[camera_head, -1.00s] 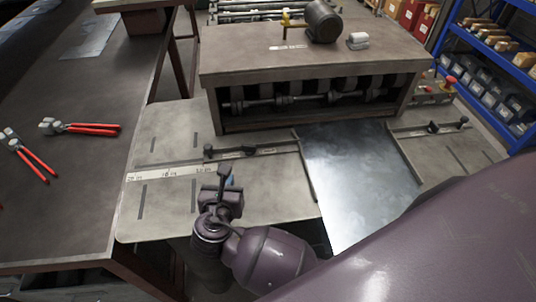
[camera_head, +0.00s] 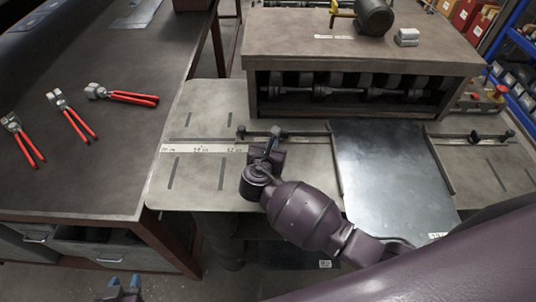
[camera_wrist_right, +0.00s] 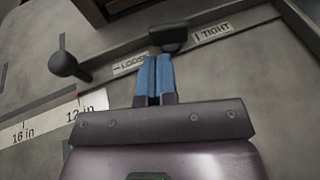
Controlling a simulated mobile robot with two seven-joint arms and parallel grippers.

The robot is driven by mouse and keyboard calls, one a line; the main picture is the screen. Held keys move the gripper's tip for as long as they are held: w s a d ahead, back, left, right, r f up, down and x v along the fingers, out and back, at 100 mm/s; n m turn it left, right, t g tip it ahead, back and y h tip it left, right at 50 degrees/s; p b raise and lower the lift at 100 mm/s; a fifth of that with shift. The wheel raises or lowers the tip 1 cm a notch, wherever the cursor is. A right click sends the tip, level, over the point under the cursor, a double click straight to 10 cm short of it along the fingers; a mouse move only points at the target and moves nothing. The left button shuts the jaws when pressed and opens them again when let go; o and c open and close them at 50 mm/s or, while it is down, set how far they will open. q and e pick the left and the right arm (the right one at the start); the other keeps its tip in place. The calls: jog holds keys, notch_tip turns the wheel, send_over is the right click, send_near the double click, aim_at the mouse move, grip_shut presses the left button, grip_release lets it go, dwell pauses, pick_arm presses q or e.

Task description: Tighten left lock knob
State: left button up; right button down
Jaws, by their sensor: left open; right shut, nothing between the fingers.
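The left guide bar (camera_head: 310,135) lies across the grey bed left of the metal sheet (camera_head: 385,165). In the right wrist view, a dark lock knob (camera_wrist_right: 169,37) sits on the bar between the LOOSE label (camera_wrist_right: 130,65) and the TIGHT label (camera_wrist_right: 213,33). My right gripper (camera_head: 274,136) is at the bar. In the wrist view its blue fingers (camera_wrist_right: 154,62) are together and empty, with tips just below the knob; contact is unclear. A second dark ball-shaped knob (camera_wrist_right: 64,62) stands at the bar's left end. My left gripper (camera_head: 124,284) is open, low at the picture's bottom left.
A ruler strip (camera_head: 205,148) runs along the bed. The roller housing (camera_head: 360,60) stands behind. Several red-handled pliers (camera_head: 72,115) lie on the dark bench (camera_head: 100,170) at left. The right guide bar (camera_head: 470,136) lies beyond the sheet.

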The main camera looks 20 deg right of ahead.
aim_at(281, 135)
jog(key=shift+w+d, duration=0.4)
jog(key=shift+w, duration=0.2)
jog(key=shift+w+d, duration=0.35)
jog(key=shift+w, duration=0.25)
jog(key=shift+w, duration=0.1)
